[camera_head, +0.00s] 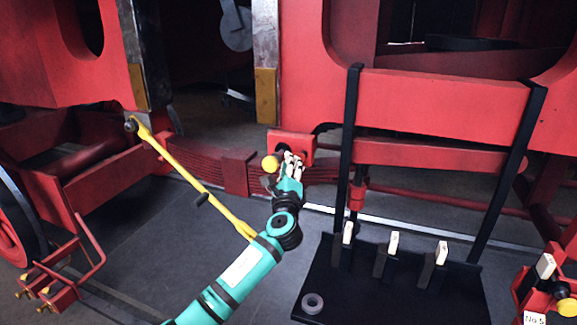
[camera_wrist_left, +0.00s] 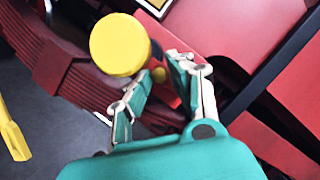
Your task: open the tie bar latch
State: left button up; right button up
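A red block (camera_head: 292,146) with a round yellow knob (camera_head: 270,164) sits on the red frame; I cannot tell which part is the latch. My left gripper (camera_head: 291,160) is just right of the knob, in front of the block. In the left wrist view the gripper (camera_wrist_left: 162,68) is open, its fingers apart beside the large yellow knob (camera_wrist_left: 120,44). Contact is unclear. My right gripper is not in view.
A black rack (camera_head: 400,303) with several white-tagged pieces and a ring (camera_head: 312,303) stands at lower right, with tall black posts. Another yellow knob (camera_head: 567,307) is at far right. Red leaf springs (camera_head: 205,153) lie behind the bar. Grey floor (camera_head: 130,235) is open at left.

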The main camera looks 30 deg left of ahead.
pick_arm(q)
grip_shut()
jog(key=shift+f+n, duration=0.1)
jog(key=shift+n, duration=0.2)
jog(key=shift+w+d+f+n+g+h+p, duration=0.1)
jog(key=shift+d+f+n+g+h+p, duration=0.5)
jog(key=shift+n, duration=1.55)
jog(key=shift+w+d+r+n+g+h+p, duration=0.1)
jog(key=shift+d+n+g+h+p, duration=0.2)
jog(key=shift+n+g+p, duration=1)
jog(key=shift+w+d+f+n+g+h+p, duration=0.1)
jog(key=shift+d+f+n+g+h+p, duration=0.6)
jog(key=shift+n, duration=2.35)
jog(key=shift+a+r+t+p, duration=0.4)
jog(key=shift+o, duration=2.4)
grip_release()
